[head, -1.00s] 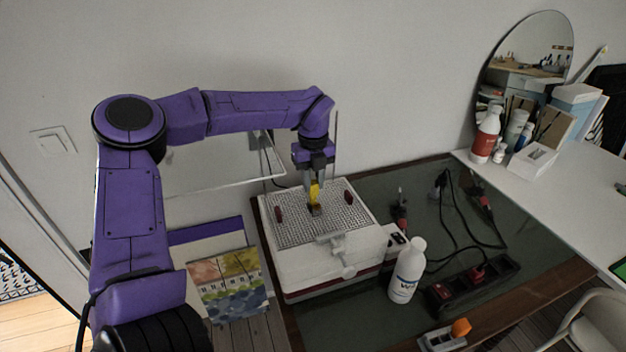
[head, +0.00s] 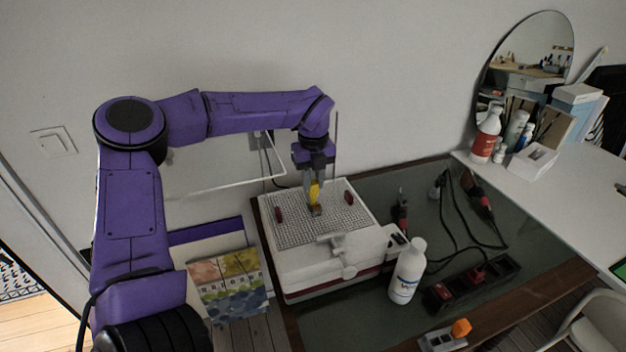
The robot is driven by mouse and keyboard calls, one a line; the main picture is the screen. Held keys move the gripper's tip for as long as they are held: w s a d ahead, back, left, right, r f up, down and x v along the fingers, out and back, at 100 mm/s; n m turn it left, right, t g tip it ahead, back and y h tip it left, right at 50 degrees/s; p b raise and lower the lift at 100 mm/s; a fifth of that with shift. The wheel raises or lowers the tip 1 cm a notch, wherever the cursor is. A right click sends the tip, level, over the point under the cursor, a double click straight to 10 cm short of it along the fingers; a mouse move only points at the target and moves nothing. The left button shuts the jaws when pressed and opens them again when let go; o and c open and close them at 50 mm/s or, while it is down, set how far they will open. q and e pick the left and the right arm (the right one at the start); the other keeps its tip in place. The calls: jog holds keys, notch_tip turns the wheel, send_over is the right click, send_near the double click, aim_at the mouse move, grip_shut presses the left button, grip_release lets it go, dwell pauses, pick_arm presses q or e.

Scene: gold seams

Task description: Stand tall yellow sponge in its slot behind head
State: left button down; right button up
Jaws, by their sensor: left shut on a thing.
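My left gripper (head: 314,192) reaches in from the left and points down over the white box-shaped machine. It is shut on the tall yellow sponge (head: 315,191), which is upright between its fingers. The sponge's lower end is at a small brownish block (head: 316,210) on the machine's gridded top (head: 295,226). I cannot tell whether the sponge touches the block or stands in a slot. The white head (head: 345,250) is at the machine's front, nearer to me than the sponge. My right gripper is out of view.
Dark red pieces (head: 279,214) stand on the grid on either side of the gripper. A white bottle (head: 407,271) stands right of the machine. A power strip (head: 472,285), cables and tools lie further right. A clear panel (head: 220,170) is behind my left arm.

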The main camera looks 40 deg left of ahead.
pick_arm(q)
jog(key=shift+f+b, duration=1.45)
jog(key=shift+f, duration=0.4)
dwell(0.8)
